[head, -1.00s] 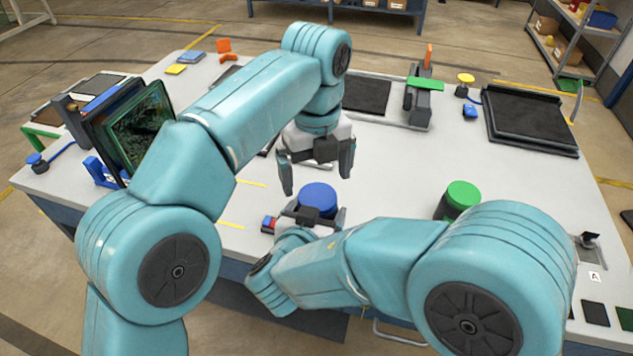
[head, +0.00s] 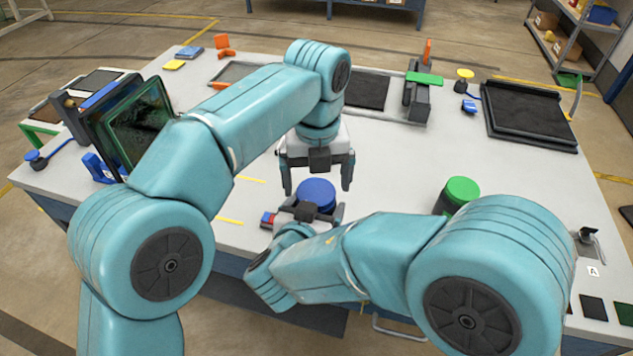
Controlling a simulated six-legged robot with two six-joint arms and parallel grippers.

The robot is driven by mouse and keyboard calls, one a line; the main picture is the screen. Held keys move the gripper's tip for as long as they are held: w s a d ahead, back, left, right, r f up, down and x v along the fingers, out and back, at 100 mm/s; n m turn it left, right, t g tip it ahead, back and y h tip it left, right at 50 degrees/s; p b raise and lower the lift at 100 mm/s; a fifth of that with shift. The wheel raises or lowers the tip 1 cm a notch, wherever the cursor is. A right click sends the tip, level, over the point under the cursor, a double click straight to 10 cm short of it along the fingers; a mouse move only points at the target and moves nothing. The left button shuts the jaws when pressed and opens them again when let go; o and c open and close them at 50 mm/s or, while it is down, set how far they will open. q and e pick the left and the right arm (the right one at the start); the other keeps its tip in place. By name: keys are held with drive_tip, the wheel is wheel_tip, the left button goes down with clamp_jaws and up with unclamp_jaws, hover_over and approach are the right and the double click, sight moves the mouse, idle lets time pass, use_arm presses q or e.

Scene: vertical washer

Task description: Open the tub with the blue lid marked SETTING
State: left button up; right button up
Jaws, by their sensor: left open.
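The tub with the blue lid (head: 317,190) stands near the front edge of the table, left of the middle. Its lid is on top; its body is mostly hidden and I cannot read any marking. My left gripper (head: 317,187) points down over the blue lid, jaws open, one finger to each side of it. I see no clear contact. My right gripper (head: 306,213) reaches in low from the front at the tub. Its jaws are partly hidden, so I cannot tell whether they grip the tub body.
A tub with a green lid (head: 461,192) stands to the right, partly behind my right arm. A small red and blue item (head: 267,218) lies just left of the blue-lidded tub. A dark tray (head: 528,115) is at the back right. The middle right of the table is clear.

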use_arm(q)
drive_tip(key=shift+f, duration=0.75)
drive_tip(key=c, duration=1.1)
drive_tip(key=n, duration=0.3)
drive_tip(key=o, duration=1.2)
drive_tip(key=shift+c, duration=0.2)
